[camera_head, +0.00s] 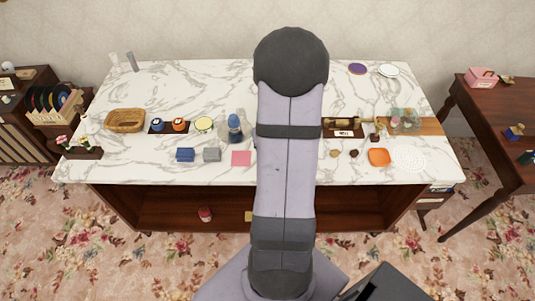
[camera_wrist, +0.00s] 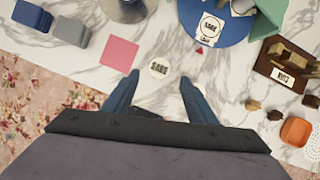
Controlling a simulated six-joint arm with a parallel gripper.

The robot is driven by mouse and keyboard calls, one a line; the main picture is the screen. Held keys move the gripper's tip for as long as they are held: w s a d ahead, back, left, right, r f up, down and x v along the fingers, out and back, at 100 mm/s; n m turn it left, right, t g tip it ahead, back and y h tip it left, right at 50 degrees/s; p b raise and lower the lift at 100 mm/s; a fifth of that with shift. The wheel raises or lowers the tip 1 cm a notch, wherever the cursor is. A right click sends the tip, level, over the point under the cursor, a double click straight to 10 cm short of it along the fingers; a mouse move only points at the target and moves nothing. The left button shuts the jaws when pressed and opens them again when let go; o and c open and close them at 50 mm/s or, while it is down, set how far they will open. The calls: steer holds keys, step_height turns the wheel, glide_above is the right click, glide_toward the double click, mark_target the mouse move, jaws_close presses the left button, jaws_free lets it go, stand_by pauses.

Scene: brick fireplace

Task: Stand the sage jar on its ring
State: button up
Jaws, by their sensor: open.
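A small round white top marked "SAGE", which looks like the sage jar (camera_wrist: 160,68) seen from above, is on the marble top in the wrist view. A blue round board (camera_wrist: 232,30) lies beyond it to the right, bearing a white circle marked "SAGE" (camera_wrist: 210,28), apparently the ring, and a small label card. The jar is off the board. My gripper (camera_wrist: 160,77) is open, with its two blue fingertips on either side of the jar in the picture. I cannot tell its height above the jar. My arm hides the jar and ring in the head view.
A pink square (camera_wrist: 120,52), a grey block (camera_wrist: 71,30) and a blue block (camera_wrist: 32,15) lie left. A labelled wooden stand (camera_wrist: 285,66), small brown pieces and an orange dish (camera_wrist: 297,131) are right. A green object (camera_wrist: 268,18) stands by the board.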

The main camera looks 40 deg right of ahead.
steer(key=shift+b+x, duration=1.6)
steer(key=shift+x, duration=1.65)
steer(key=shift+w, duration=0.1)
steer(key=shift+c, duration=0.7)
steer(key=c, duration=1.1)
steer(key=shift+r, duration=0.15)
step_height(320, 180, up, 10)
steer(key=p, duration=0.8)
